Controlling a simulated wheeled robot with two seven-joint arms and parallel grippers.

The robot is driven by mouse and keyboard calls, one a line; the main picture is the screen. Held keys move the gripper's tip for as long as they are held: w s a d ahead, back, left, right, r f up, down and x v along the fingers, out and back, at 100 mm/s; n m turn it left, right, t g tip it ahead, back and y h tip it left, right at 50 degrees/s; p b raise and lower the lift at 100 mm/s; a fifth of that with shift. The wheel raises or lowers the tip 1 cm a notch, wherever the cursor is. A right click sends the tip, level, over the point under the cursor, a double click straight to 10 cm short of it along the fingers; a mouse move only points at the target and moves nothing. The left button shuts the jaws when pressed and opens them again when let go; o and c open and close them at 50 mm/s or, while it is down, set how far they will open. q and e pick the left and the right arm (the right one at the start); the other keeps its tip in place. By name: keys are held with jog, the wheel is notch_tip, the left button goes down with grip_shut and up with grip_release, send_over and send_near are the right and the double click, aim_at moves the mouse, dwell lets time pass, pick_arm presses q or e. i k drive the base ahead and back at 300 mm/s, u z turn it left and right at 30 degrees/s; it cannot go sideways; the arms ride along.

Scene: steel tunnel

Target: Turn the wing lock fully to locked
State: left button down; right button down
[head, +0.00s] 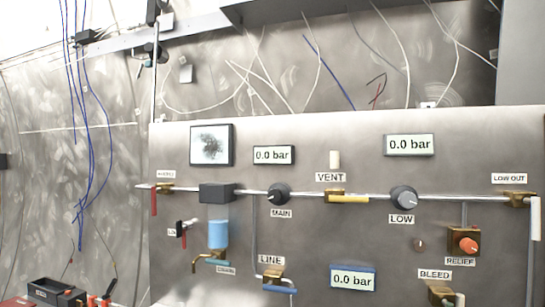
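I cannot pick out a wing lock for certain. A small dark handle with a red part (181,235) sits at the left of the steel panel (330,135), beside a small label too blurred to read in full. It may be the lock, but its setting cannot be told. Neither of my grippers can be made out in the head view.
A blue cylinder (218,234), LINE valve (273,279) and orange RELIEF knob (468,245) sit lower. A dark box (55,292) stands bottom left.

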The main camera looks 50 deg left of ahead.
aim_at(181, 228)
jog(key=u, duration=4.55)
jog(key=i, duration=0.85)
jog(key=z, duration=1.15)
